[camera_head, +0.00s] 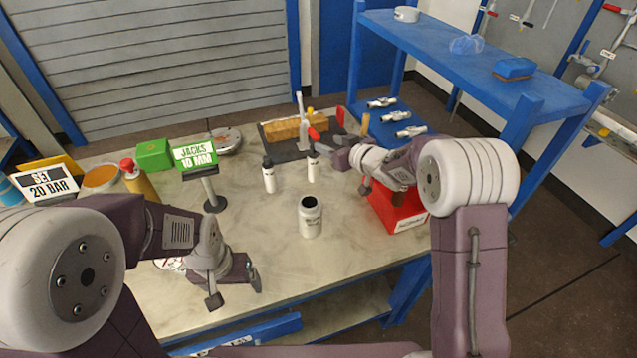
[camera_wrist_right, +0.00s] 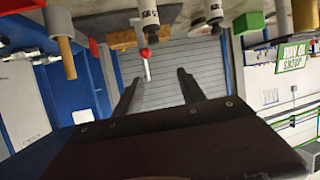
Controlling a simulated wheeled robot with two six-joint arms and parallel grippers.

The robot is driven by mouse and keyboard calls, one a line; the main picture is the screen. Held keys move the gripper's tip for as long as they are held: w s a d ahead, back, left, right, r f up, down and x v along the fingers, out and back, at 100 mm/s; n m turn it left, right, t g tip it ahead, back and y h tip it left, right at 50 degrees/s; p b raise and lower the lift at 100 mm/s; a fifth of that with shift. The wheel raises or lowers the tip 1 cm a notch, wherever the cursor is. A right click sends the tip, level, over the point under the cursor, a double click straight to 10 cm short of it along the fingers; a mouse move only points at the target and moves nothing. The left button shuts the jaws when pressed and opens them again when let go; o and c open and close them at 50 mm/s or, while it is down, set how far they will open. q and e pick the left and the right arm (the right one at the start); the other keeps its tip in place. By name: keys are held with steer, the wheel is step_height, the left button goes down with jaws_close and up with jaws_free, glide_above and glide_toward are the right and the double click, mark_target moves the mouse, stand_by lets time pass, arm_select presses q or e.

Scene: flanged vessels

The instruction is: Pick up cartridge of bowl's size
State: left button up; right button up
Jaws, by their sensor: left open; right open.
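An open-topped white vessel (camera_head: 311,220) with a dark mouth, possibly the bowl, stands upright mid-table. Behind it stand two slim white bottle-like pieces, the left one (camera_head: 269,178) with a dark top and the right one (camera_head: 313,169); both also show in the right wrist view, left (camera_wrist_right: 213,10) and right (camera_wrist_right: 149,14). I cannot tell which is a cartridge, nor read their labels. My right gripper (camera_head: 340,152) is open and empty above the table, just right of the right piece. Its fingers (camera_wrist_right: 158,90) show apart in the wrist view. My left gripper (camera_head: 252,274) is open, low near the table's front edge.
A red box (camera_head: 400,212) is under my right arm. Table front centre is clear.

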step_height(320, 180, down, 5)
steer(key=b, duration=0.1)
glide_above(313, 164)
steer(key=d, duration=0.1)
step_height(313, 164, down, 3)
steer(key=shift+d+f+g, duration=0.1)
steer(key=shift+f+g, duration=0.05)
steer(key=shift+g, duration=0.25)
steer(key=shift+c, duration=1.2)
jaws_close()
